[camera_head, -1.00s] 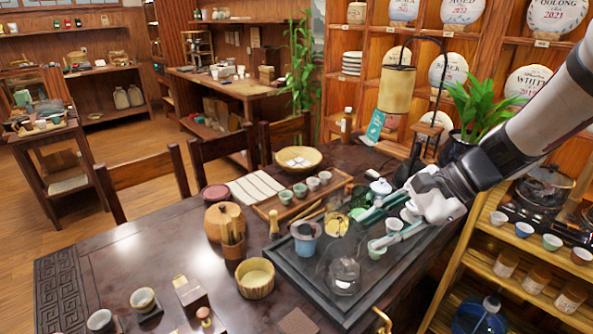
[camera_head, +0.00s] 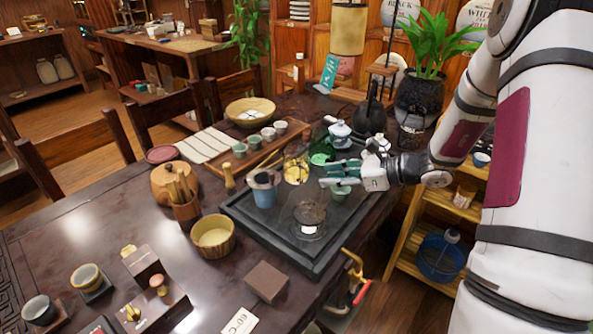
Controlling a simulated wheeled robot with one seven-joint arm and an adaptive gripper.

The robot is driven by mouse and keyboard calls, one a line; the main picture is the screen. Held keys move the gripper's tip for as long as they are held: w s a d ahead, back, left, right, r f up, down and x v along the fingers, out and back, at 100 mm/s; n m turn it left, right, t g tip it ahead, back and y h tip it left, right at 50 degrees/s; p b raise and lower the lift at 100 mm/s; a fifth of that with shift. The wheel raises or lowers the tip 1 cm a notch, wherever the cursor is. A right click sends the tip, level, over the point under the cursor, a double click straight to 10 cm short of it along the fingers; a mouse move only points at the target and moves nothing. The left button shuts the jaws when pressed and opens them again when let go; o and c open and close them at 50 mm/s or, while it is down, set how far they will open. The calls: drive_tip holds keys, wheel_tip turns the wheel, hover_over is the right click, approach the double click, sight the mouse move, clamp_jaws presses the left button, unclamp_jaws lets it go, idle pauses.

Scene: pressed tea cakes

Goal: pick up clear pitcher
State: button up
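A clear glass vessel (camera_head: 308,212), which looks like the clear pitcher, stands on the dark tea tray (camera_head: 262,238) near its front middle. Another clear glass vessel (camera_head: 296,170) with yellowish contents stands behind it; I cannot tell for certain which is the pitcher. My gripper (camera_head: 326,176) comes in from the right with its fingers apart and pointing left. It is above the tray, behind and right of the front glass vessel, with nothing seen between the fingers. A small green cup (camera_head: 340,192) shows just below the fingers.
A blue cup with a strainer (camera_head: 264,190) stands left of the glass vessels. A lidded white-blue bowl (camera_head: 340,133) and a dark kettle (camera_head: 370,117) are behind my gripper. A wooden bowl (camera_head: 213,236) and a brown box (camera_head: 266,281) lie outside the tray. Bare tabletop shows at left.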

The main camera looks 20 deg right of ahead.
sight(298, 169)
drive_tip(key=shift+b+x, duration=0.35)
drive_tip(key=shift+x, duration=3.2)
drive_tip(key=shift+s+f, duration=0.2)
clamp_jaws()
